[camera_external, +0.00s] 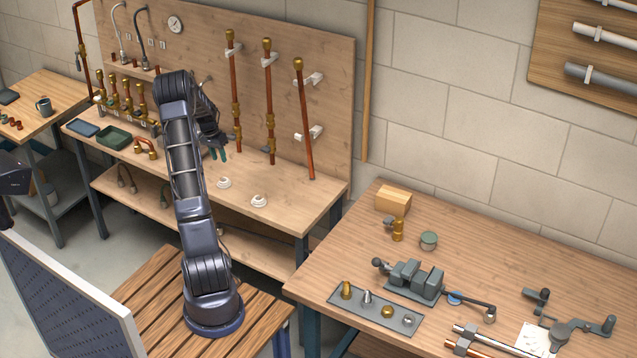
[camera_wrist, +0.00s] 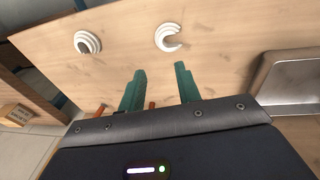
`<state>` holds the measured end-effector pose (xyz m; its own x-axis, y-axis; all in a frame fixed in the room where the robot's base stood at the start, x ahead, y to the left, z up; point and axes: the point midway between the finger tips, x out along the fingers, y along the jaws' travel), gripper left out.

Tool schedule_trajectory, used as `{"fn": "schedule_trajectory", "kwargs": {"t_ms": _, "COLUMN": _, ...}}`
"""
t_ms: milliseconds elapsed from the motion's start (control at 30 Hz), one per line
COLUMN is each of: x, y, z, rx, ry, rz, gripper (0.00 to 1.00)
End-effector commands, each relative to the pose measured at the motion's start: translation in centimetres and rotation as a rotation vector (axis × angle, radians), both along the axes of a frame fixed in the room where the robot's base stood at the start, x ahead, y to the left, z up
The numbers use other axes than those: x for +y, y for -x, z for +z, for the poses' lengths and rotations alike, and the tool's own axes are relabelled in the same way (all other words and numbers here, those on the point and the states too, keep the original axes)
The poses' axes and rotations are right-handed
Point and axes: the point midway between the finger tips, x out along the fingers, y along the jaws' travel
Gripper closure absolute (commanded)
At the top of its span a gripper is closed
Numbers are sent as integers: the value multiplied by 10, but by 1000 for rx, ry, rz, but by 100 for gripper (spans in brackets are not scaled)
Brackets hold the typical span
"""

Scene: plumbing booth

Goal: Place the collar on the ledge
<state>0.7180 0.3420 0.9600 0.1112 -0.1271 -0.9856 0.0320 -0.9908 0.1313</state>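Two white stepped ring-shaped pieces lie on the middle bench, and either may be the collar. One ring (camera_external: 223,182) is nearer my gripper, and the other ring (camera_external: 259,200) is closer to the bench's front edge. In the wrist view a closed-looking ring (camera_wrist: 87,42) lies at left. A C-shaped ring (camera_wrist: 170,37) with a gap lies beyond my fingertips. My gripper (camera_external: 218,152) is above the bench, its green fingers apart and empty. They also show in the wrist view (camera_wrist: 160,72). I cannot tell which surface is the ledge.
Copper pipes (camera_external: 268,100) stand against the back panel. A green tray (camera_external: 113,138), a copper elbow piece (camera_external: 146,150) and brass fittings are at the bench's left. Bench wood around the rings is clear.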

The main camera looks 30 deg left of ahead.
Motion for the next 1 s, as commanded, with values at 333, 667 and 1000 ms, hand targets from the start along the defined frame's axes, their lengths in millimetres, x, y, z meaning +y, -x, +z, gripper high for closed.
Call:
{"fn": "schedule_trajectory", "kwargs": {"t_ms": 333, "x": -39, "y": -1, "z": 41, "rx": 0, "ry": -34, "rz": -15, "gripper": 67}}
{"fn": "schedule_trajectory", "kwargs": {"t_ms": 667, "x": -141, "y": 22, "z": 134, "rx": -14, "ry": -114, "rz": -31, "gripper": 67}}
{"fn": "schedule_trajectory", "kwargs": {"t_ms": 1000, "x": -239, "y": 74, "z": 207, "rx": -56, "ry": -173, "rz": -35, "gripper": 67}}
